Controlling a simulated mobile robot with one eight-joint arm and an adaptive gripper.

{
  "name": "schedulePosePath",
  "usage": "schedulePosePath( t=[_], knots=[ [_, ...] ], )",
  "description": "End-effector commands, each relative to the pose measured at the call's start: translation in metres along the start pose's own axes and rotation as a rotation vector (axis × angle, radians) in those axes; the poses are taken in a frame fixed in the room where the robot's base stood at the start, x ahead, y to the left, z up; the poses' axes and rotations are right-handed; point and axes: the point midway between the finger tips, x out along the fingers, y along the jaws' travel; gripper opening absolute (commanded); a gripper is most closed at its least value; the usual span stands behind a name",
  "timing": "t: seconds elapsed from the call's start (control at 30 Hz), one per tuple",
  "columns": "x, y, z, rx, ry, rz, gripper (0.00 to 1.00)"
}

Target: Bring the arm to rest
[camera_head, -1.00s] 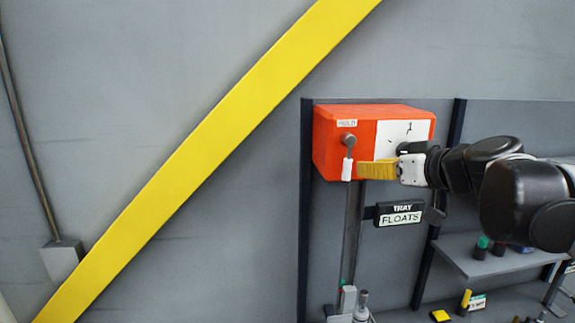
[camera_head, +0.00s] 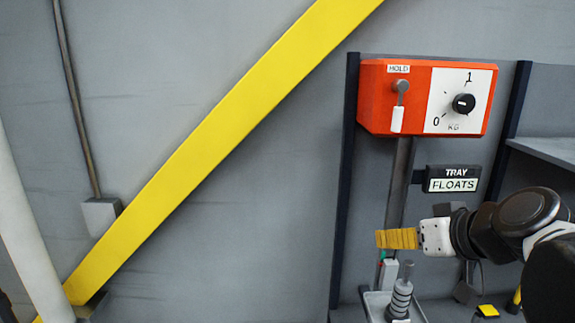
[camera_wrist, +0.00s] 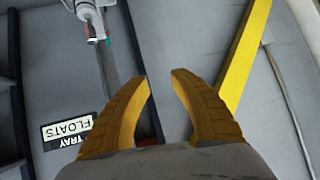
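My gripper (camera_head: 385,239) has yellow ribbed fingers and a white body. In the head view it points left, in front of the metal post below the orange box (camera_head: 408,126). In the wrist view my gripper (camera_wrist: 160,78) has its two fingertips apart, with nothing between them. My dark arm comes in from the right edge. My gripper is clear of both.
A TRAY FLOATS sign (camera_head: 452,179) is above my gripper, and shows in the wrist view (camera_wrist: 67,129). A ribbed grey part (camera_head: 400,298) stands on a small tray below. A yellow diagonal beam (camera_head: 205,140) crosses the wall. A shelf (camera_head: 545,148) is at the right.

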Motion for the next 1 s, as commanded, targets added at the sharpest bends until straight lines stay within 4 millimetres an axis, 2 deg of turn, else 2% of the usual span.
schedulePosePath(
  t=[0.03,0.17,0.2,0.4,0.5,0.6,0.7,1.0],
  knots=[
    [0.024,-0.005,0.05,0.004,-0.038,0.002,0.28],
    [0.055,-0.014,0.139,0.03,-0.136,0.037,0.28],
    [0.064,-0.015,0.167,0.037,-0.163,0.051,0.28],
    [0.103,-0.013,0.294,0.067,-0.27,0.147,0.28],
    [0.115,-0.008,0.34,0.078,-0.299,0.197,0.28],
    [0.122,-0.003,0.369,0.085,-0.315,0.237,0.28],
    [0.125,-0.001,0.384,0.091,-0.322,0.26,0.28],
    [0.125,0.001,0.387,0.092,-0.324,0.268,0.28]
  ],
)
